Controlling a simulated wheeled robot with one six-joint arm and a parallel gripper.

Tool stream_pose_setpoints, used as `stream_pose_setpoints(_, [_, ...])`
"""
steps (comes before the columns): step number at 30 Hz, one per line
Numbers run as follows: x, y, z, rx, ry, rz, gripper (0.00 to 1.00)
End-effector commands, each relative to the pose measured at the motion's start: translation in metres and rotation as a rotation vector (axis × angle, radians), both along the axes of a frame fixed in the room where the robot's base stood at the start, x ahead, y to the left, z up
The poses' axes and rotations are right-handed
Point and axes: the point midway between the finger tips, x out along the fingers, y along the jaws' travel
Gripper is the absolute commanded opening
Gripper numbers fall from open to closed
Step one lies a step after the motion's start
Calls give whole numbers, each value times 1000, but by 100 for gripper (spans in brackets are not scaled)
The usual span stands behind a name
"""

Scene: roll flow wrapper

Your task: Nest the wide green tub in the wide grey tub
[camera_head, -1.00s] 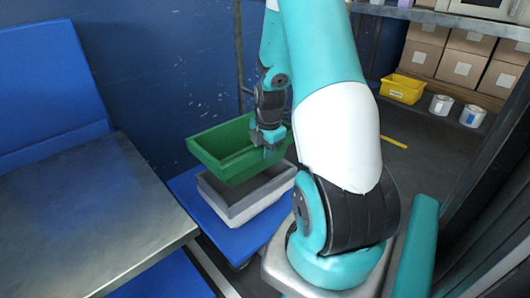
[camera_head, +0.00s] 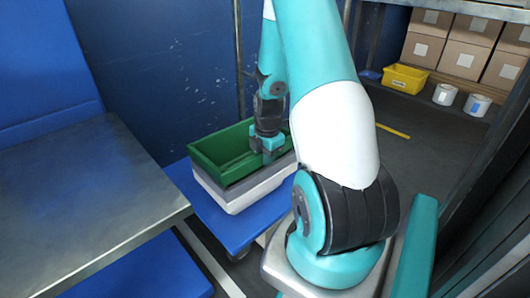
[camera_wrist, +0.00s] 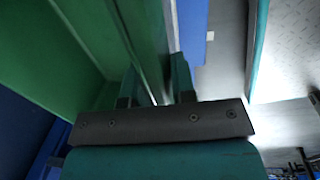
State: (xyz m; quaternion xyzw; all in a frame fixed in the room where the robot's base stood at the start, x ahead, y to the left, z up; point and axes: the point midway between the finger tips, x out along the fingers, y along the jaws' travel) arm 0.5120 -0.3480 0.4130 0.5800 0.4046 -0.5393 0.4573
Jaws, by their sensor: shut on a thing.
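The wide green tub (camera_head: 222,172) sits low in the mouth of the wide grey tub (camera_head: 232,202) in the head view, its upper part standing above the grey rim. Whether it touches the grey tub's floor is hidden. My gripper (camera_head: 268,158) is shut on the green tub's near right wall. In the wrist view the jaws (camera_wrist: 157,88) straddle the green tub's wall (camera_wrist: 100,35). The grey tub rests on a blue platform (camera_head: 240,228).
A steel-topped table (camera_head: 80,190) stands at the left, close to the platform. A blue wall (camera_head: 160,70) rises behind. A yellow bin (camera_head: 405,79), white rolls (camera_head: 445,94) and boxes (camera_head: 470,45) sit far right.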

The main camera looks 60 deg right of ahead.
Motion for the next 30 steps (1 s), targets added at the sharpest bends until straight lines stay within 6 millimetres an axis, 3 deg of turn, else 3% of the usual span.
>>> stream_pose_setpoints(4, [1, 0, -11, -1, -2, 0, 0])
stream_pose_setpoints(14, [0, 0, -13, -1, -1, 0, 0])
stream_pose_setpoints(15, [0, 0, -13, -1, -1, 0, 29])
stream_pose_setpoints(18, [0, 0, -13, -1, 0, 0, 52])
stream_pose_setpoints(26, [0, 0, -14, 1, 2, 0, 54])
stream_pose_setpoints(30, [-1, 0, -4, 0, 0, 0, 54])
